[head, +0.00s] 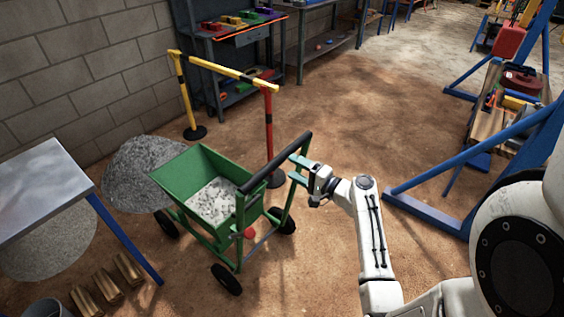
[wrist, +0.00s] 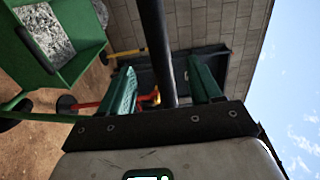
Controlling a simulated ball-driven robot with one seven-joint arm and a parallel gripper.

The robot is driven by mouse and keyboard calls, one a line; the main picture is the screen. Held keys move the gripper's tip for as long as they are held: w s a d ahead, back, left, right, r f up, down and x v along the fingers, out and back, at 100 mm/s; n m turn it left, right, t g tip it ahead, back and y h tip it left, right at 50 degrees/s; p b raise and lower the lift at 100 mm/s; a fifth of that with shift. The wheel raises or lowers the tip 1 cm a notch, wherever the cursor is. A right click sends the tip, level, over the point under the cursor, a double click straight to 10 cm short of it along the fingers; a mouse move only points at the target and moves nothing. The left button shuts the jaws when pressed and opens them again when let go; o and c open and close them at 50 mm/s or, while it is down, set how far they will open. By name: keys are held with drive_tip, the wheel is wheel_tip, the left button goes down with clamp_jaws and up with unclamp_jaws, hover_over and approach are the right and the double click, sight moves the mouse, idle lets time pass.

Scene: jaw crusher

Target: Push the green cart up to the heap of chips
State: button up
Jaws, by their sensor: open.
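The green cart (head: 190,176) stands on the dirt floor left of centre, on black wheels, with pale grey chips (head: 212,201) in its hopper. A dark grey heap of chips (head: 135,172) lies just beyond the cart's far left side. The hopper overlaps the heap's right edge in the head view, so I cannot tell whether they touch. The cart's black handle bar (head: 276,162) faces my side. My gripper (head: 298,171) is open at the bar's right part. In the wrist view, the bar (wrist: 155,40) passes between the green fingers of my gripper (wrist: 163,78); contact is unclear.
A yellow and red post barrier (head: 222,70) stands behind the cart. A metal table (head: 42,185), a lighter heap (head: 48,243) and wooden blocks (head: 110,282) are at the left. A blue frame (head: 425,213) stands at the right. Floor right of the barrier is clear.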

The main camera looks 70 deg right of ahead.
sight(279, 160)
drive_tip(key=b+x, duration=0.1)
drive_tip(key=x, duration=0.6)
drive_tip(key=shift+a, duration=0.1)
clamp_jaws()
idle(0.4)
drive_tip(key=shift+f, duration=0.1)
idle(0.7)
